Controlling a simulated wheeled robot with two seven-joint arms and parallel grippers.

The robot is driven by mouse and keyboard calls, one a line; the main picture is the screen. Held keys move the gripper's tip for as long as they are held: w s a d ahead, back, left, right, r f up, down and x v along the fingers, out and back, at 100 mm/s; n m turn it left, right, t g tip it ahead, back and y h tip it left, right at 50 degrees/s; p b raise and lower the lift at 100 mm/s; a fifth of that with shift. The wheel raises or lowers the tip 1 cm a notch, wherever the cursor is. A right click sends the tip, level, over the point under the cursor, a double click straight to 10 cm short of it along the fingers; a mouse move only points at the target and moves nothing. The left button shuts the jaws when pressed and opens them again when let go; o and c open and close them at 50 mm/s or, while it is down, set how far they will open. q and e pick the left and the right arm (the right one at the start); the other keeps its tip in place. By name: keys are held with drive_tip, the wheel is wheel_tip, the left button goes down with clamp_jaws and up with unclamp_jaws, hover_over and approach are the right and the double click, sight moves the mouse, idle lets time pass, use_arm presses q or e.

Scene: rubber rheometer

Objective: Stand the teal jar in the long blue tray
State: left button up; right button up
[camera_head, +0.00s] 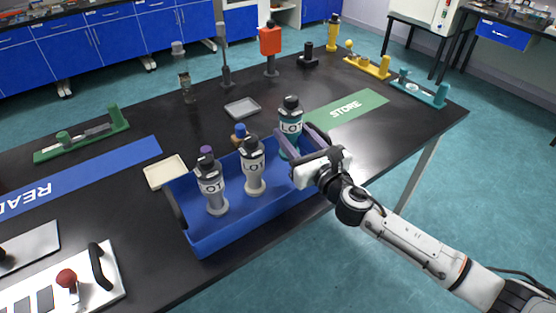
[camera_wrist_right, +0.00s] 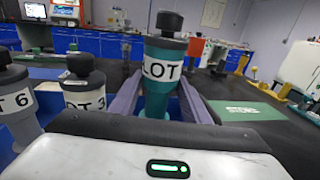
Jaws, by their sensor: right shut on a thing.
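The teal jar (camera_head: 291,122), with a black cap and a white LOT label, is upright over the right end of the long blue tray (camera_head: 226,234). My right gripper (camera_head: 300,142) is shut on it, its two purple fingers on either side. The jar also shows between the fingers in the right wrist view (camera_wrist_right: 161,88). Its base is hidden by the gripper, so I cannot tell whether it touches the tray floor. My left gripper is out of view.
A pale dish (camera_head: 165,172) lies left of the tray. A grey dish (camera_head: 242,107) and the green STORE mat (camera_head: 346,107) lie behind it.

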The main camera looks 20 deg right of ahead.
wheel_tip(320, 180, down, 2)
drive_tip(key=shift+f, duration=0.45)
wheel_tip(320, 180, down, 3)
drive_tip(key=shift+s+r+b, duration=0.1)
drive_tip(key=shift+b, duration=0.65)
drive_tip(key=shift+f, duration=0.4)
drive_tip(key=shift+r, duration=0.1)
drive_tip(key=o, duration=1.2)
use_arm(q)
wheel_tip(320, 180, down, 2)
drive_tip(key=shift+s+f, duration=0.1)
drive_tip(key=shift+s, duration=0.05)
